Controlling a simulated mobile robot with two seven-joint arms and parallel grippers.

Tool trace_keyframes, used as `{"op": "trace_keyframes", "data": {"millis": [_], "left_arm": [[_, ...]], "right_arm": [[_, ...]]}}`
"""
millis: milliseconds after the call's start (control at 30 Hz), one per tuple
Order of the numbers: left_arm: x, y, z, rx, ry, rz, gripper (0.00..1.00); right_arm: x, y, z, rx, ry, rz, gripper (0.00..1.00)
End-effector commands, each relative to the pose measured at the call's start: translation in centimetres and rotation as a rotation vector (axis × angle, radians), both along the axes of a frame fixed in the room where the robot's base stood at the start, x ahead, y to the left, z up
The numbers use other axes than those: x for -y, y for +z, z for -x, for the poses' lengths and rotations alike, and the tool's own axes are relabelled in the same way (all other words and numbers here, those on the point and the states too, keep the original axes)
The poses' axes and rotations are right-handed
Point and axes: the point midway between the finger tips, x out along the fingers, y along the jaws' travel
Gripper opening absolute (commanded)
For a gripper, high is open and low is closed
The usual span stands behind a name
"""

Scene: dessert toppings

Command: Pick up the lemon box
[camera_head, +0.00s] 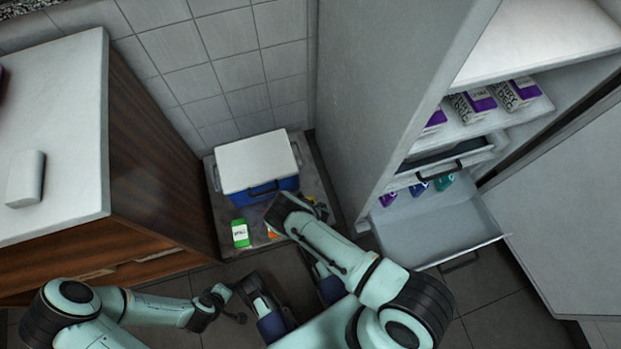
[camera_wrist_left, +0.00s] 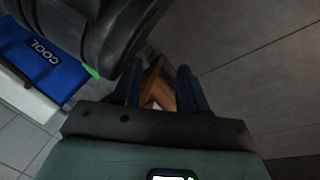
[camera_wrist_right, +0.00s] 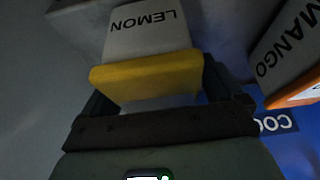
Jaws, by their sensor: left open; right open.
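The lemon box (camera_wrist_right: 152,38) is pale grey with a yellow end and the word LEMON. In the right wrist view it stands between the fingers of my right gripper (camera_wrist_right: 155,88), which is open, with a finger on either side. I cannot tell whether the fingers touch it. In the head view my right gripper (camera_head: 290,207) is over the low platform in front of the cool box, and its arm hides most of what is there. My left gripper (camera_head: 228,303) is open and empty, low at the left; it also shows in the left wrist view (camera_wrist_left: 158,85).
A mango box (camera_wrist_right: 290,60) is close beside the lemon box. A green box (camera_head: 240,233) stands at the platform's left. The blue cool box (camera_head: 262,188) with a white lid is behind. A wooden counter (camera_head: 150,190) is left; an open drawer (camera_head: 430,235) juts out right.

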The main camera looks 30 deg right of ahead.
Motion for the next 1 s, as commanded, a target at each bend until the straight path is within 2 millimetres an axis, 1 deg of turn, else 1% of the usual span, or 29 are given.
{"op": "trace_keyframes", "data": {"millis": [33, 67, 100, 167, 200, 233, 267, 533, 667, 733, 867, 900, 967, 1000], "left_arm": [[0.0, 0.0, 0.0, 0.000, 0.000, 0.000, 0.43], [0.0, 0.0, 0.0, 0.000, 0.000, 0.000, 0.43], [0.0, 0.0, 0.0, 0.000, 0.000, 0.000, 0.43], [0.0, 0.0, 0.0, 0.000, 0.000, 0.000, 0.43], [0.0, 0.0, 0.0, 0.000, 0.000, 0.000, 0.43], [0.0, 0.0, 0.0, 0.000, 0.000, 0.000, 0.43], [0.0, 0.0, 0.0, 0.000, 0.000, 0.000, 0.43], [0.0, 0.1, 0.0, 0.000, 0.000, 0.000, 0.43], [0.0, 0.6, 0.0, 0.001, 0.000, 0.000, 0.43], [0.1, 1.1, -0.4, 0.015, 0.000, -0.001, 0.43], [0.3, 2.9, -2.2, 0.077, -0.004, -0.004, 0.43], [0.5, 3.7, -2.6, 0.091, -0.006, -0.002, 0.43], [0.9, 4.6, -2.3, 0.091, -0.012, 0.005, 0.43], [1.3, 5.3, -2.0, 0.084, -0.019, 0.012, 0.43]], "right_arm": [[0.0, 0.0, 0.0, 0.000, 0.000, 0.000, 0.94], [0.0, 0.0, 0.0, 0.000, 0.000, 0.000, 0.84], [0.0, 0.0, 0.0, 0.000, 0.000, 0.000, 0.71], [0.0, 0.0, 0.0, 0.000, 0.000, 0.000, 0.51], [0.0, 0.0, 0.0, 0.000, 0.000, 0.000, 0.38], [0.0, 0.0, 0.0, 0.000, 0.001, 0.000, 0.28], [0.0, 0.0, 0.0, 0.000, 0.001, 0.000, 0.26], [0.0, 0.1, -0.1, 0.001, 0.002, 0.000, 0.26], [0.0, 0.6, -0.1, 0.002, 0.004, 0.001, 0.26], [0.0, 1.5, -0.2, 0.004, -0.001, 0.000, 0.26], [0.0, 3.9, -0.2, 0.004, -0.002, -0.001, 0.26], [0.0, 5.0, -0.2, 0.005, -0.003, -0.001, 0.26], [0.0, 6.9, -0.2, 0.006, -0.004, -0.001, 0.26], [0.0, 8.2, -0.3, 0.007, -0.004, -0.002, 0.26]]}}
